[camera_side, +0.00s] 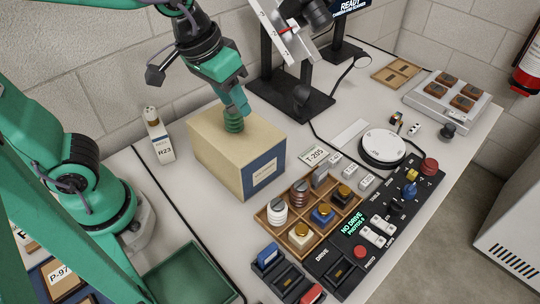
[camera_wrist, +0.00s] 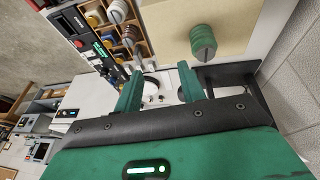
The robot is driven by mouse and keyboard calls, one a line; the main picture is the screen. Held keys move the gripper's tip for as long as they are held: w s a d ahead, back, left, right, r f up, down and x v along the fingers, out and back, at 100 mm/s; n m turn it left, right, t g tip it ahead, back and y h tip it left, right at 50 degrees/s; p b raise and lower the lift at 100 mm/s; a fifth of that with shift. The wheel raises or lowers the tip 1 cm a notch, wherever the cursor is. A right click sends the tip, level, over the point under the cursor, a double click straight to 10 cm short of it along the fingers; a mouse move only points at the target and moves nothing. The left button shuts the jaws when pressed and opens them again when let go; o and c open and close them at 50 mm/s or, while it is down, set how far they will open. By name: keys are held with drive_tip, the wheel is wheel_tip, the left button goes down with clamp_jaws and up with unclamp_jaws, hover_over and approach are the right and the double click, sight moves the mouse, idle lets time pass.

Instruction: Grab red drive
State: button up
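A red drive (camera_side: 312,294) sits at the front edge of the side view, by the black drive holder (camera_side: 288,279), partly cut off by the frame. A blue drive (camera_side: 267,254) stands at the other end of that holder. My gripper (camera_side: 238,108) is up by the cardboard box, well behind and left of the red drive. In the wrist view my gripper (camera_wrist: 158,78) has its two green fingers apart with nothing between them. A ribbed green cylinder (camera_side: 233,121) stands on the box near the fingers; it also shows beyond them in the wrist view (camera_wrist: 203,42). I cannot make out the red drive in the wrist view.
The box (camera_side: 215,150) stands between my arm and the wooden divided tray (camera_side: 300,237) of spools and knobs. A button panel (camera_side: 375,225) lies right of the tray. A black stand (camera_side: 290,98) rises behind. A green tray (camera_side: 190,275) lies front left.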

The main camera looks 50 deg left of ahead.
drive_tip(key=d+f+g, duration=0.2)
drive_tip(key=d+f, duration=0.1)
drive_tip(key=d, duration=0.7)
drive_tip(key=g+y, duration=0.1)
drive_tip(key=g, duration=0.1)
hover_over(312, 293)
wheel_tip(312, 293, down, 10)
drive_tip(key=shift+f, duration=1.55)
drive_tip(key=shift+f, duration=2.6)
clamp_jaws()
